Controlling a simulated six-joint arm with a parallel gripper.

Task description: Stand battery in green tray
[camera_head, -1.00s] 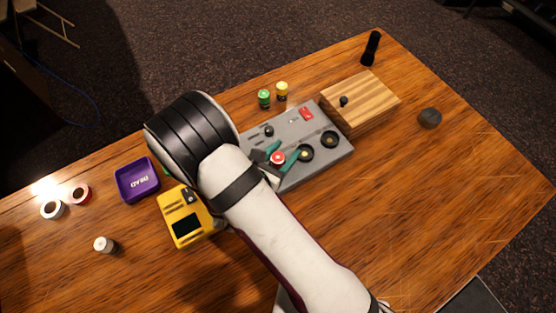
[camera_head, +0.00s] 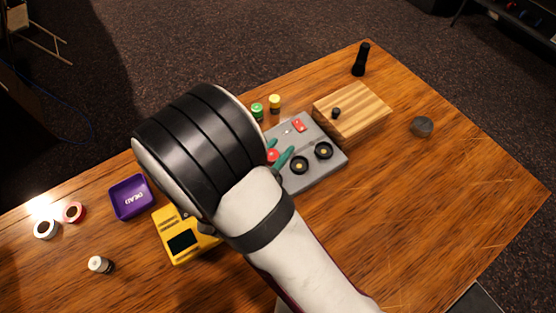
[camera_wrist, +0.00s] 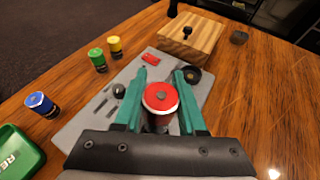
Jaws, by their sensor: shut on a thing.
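My gripper (camera_wrist: 162,82) is shut on a red-topped battery (camera_wrist: 160,97), which stands upright between the teal fingers with its grey terminal up. They are over the grey mixing panel (camera_wrist: 78,123); whether the battery's bottom touches it is hidden. In the head view my arm covers most of the gripper (camera_head: 279,157), with a bit of the red battery (camera_head: 271,155) showing. The green tray (camera_wrist: 20,150) is at the lower left of the wrist view, cut off by the frame. My arm hides it in the head view.
Blue (camera_wrist: 40,103), green (camera_wrist: 98,59) and yellow (camera_wrist: 115,46) batteries stand beside the panel. A wooden block (camera_head: 352,108) is at its far end. A purple tray (camera_head: 131,212), yellow meter (camera_head: 172,232), white-topped battery (camera_head: 99,264) and two tape rolls are left.

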